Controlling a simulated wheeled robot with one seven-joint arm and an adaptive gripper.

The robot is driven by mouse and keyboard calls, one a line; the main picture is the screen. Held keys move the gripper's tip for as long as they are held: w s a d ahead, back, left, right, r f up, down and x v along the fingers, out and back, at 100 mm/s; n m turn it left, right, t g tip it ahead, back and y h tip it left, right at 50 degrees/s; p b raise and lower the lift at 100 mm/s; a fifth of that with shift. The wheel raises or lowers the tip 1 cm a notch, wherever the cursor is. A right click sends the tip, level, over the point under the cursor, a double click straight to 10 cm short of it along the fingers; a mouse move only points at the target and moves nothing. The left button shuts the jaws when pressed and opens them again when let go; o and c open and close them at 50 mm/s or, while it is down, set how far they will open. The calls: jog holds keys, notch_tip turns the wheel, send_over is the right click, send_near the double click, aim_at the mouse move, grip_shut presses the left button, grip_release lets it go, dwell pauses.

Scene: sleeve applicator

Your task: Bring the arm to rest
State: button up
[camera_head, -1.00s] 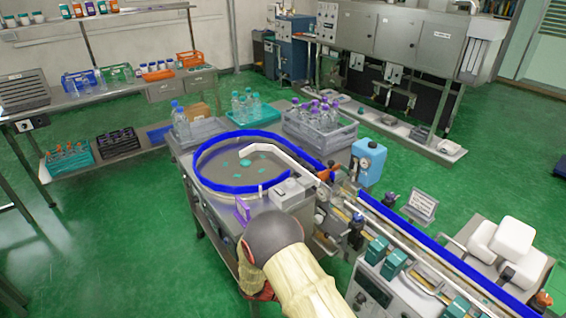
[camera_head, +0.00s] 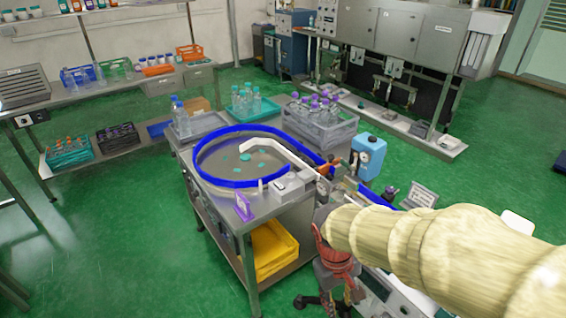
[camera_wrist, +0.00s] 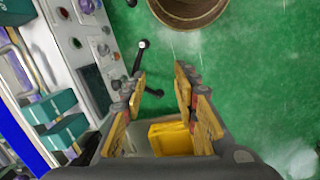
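My arm, in a cream sleeve, enters the head view from the right and reaches across the lower right part of the picture. My gripper shows in the wrist view (camera_wrist: 160,78), its two yellow-and-grey fingers apart. Nothing is between the fingers; the green floor and a yellow bin (camera_wrist: 171,139) show through the gap. In the head view the hand end hangs below the red wrist part, over the front side of the machine, and its fingers are not clear.
A round feeder table with a blue rim (camera_head: 232,184) stands left of my arm. The yellow bin (camera_head: 272,250) sits on its lower shelf. In the wrist view a control panel (camera_wrist: 88,50) lies close on the left. Green floor (camera_wrist: 265,80) is open on the right.

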jog(key=s+d+r+m+t, duration=0.2)
jog(key=s+r+t, duration=0.1)
jog(key=r, duration=0.4)
jog(key=s+d+r+m+t+y, duration=0.1)
jog(key=s+d+r+m+t, duration=0.1)
jog(key=r, duration=0.6)
jog(key=shift+s+d+r+t+y, duration=0.2)
jog(key=shift+s+d+t+y, duration=0.1)
jog(key=shift+s+d+t, duration=0.45)
dwell(0.8)
